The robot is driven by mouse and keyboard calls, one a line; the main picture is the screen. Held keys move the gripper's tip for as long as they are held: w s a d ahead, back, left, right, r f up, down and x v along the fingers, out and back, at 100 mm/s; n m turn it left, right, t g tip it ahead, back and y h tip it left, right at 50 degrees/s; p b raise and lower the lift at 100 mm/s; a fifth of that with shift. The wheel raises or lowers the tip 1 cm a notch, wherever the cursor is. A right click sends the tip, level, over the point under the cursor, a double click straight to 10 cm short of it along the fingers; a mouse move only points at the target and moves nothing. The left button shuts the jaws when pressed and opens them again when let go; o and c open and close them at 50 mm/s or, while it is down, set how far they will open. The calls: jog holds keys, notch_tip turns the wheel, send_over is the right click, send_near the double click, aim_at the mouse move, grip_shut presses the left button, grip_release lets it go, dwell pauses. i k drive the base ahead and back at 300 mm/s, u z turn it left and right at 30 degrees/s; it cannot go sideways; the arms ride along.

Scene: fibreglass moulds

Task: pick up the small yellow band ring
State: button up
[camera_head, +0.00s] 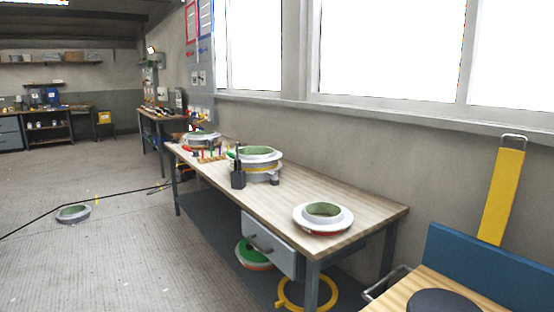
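A yellow ring (284,298) lies low under the near end of the workbench (385,212), at the bottom of the picture. The bench leg crosses in front of it and hides part of it. I cannot tell whether this is the small band ring; no other yellow ring is clear. My gripper is not in view.
White ring moulds with green insides (335,221) stand on the bench, beside a black holder (238,178). A green-topped mould (250,256) sits underneath. Another mould (73,213) and a black cable lie on the left floor. A blue-backed wooden surface (490,270) fills the lower right.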

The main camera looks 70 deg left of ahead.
aim_at(268, 158)
jog(key=i, duration=0.75)
jog(key=u, duration=1.65)
